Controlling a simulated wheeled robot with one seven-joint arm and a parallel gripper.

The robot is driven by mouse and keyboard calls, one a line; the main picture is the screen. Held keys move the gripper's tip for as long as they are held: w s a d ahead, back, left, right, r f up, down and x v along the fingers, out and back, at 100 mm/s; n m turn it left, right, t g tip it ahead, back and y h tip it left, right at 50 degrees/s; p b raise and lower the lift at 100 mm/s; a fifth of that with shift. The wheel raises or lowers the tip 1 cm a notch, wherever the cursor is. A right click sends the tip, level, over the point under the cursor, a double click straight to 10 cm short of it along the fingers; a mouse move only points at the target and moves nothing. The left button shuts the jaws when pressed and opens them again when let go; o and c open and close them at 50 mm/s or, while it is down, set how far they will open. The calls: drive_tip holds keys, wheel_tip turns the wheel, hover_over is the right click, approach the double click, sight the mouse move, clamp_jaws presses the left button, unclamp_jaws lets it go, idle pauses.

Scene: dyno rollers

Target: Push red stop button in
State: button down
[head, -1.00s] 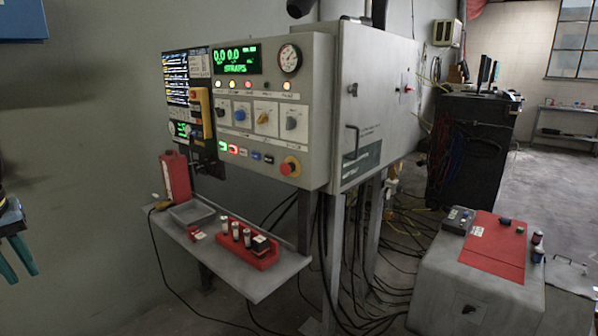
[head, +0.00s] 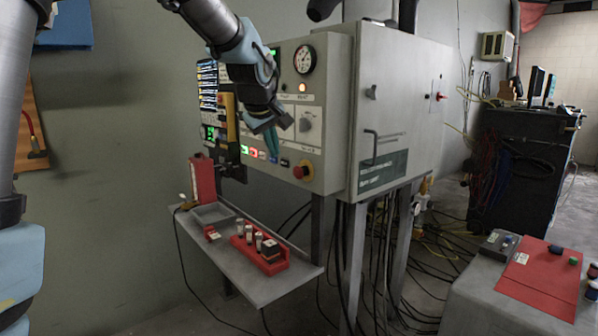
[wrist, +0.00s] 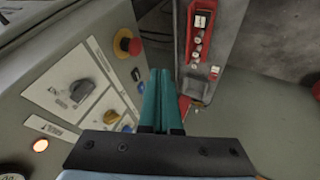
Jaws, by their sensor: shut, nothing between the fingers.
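The red mushroom-shaped button (head: 303,170) sits on a yellow ring at the lower right of the grey control panel; it also shows in the wrist view (wrist: 130,44). My gripper (head: 273,150) has teal fingers, pointing down in front of the panel's lower row, left of the mushroom button. In the wrist view my gripper (wrist: 159,72) is shut and empty, its tips lower right of the mushroom button. I cannot tell its gap to the panel.
A grey shelf (head: 278,292) below the panel holds a red container (head: 203,181), a tray and a red block with several cylinders. Knobs (head: 306,124) sit above the button row. A grey cabinet (head: 408,110) stands at right. Cables hang below it.

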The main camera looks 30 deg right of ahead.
sight(300, 172)
drive_tip(key=w+d+f+p, duration=0.4)
drive_tip(key=w+d+f, duration=0.1)
drive_tip(key=d+f, duration=0.2)
drive_tip(key=shift+w+d+f+p, duration=0.2)
drive_tip(key=shift+d+f+p, duration=0.2)
drive_tip(key=shift+f, duration=0.1)
idle(0.3)
